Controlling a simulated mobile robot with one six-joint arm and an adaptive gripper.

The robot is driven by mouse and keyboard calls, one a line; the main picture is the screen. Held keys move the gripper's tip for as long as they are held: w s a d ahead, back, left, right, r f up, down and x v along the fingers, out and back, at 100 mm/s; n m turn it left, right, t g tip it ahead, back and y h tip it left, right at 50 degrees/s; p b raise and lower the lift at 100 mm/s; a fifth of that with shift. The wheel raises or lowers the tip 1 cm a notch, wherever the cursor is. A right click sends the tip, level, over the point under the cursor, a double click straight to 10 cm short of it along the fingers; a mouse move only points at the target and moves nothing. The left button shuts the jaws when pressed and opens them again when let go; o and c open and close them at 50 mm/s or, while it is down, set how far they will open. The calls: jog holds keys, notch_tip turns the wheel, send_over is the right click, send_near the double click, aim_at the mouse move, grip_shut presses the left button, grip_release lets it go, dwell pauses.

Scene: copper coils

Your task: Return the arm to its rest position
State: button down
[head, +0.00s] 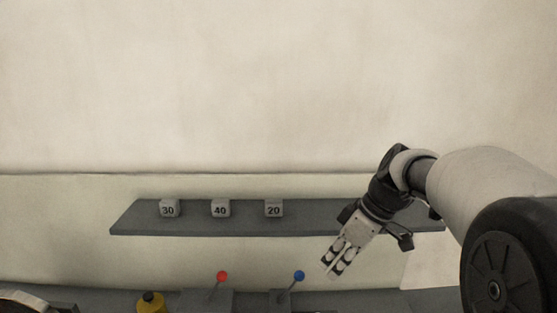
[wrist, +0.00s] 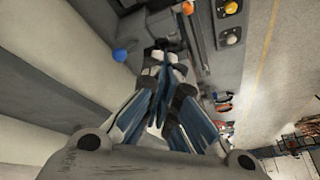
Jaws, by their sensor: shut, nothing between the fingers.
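My gripper (head: 338,262) hangs from my arm at the right of the head view, pointing down and to the left. Its fingers are together with nothing between them. In the wrist view the closed fingers (wrist: 165,65) reach up the middle of the picture. The gripper is in front of the right part of a grey shelf and touches nothing that I can see.
The grey shelf (head: 340,212) carries white blocks marked 30 (head: 169,208), 40 (head: 220,208) and 20 (head: 273,208). Below are a red-knobbed lever (head: 222,276), a blue-knobbed lever (head: 299,276) and a yellow object (head: 151,303). The wall above is clear.

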jog(key=s+d+f+m+t+h+b, duration=0.1)
jog(key=s+f+m, duration=0.3)
jog(key=s, duration=0.8)
jog(key=s+d+f+m+t+h+b, duration=0.1)
jog(key=s+m, duration=0.5)
jog(key=s, duration=0.7)
notch_tip(320, 180, down, 3)
jog(key=t+h+b, duration=0.1)
jog(key=h+b, duration=0.1)
jog(key=b, duration=0.1)
jog(key=shift+s+d+m+h+b, duration=0.15)
jog(key=shift+s+m+h+b, duration=0.15)
jog(key=shift+m+h, duration=0.1)
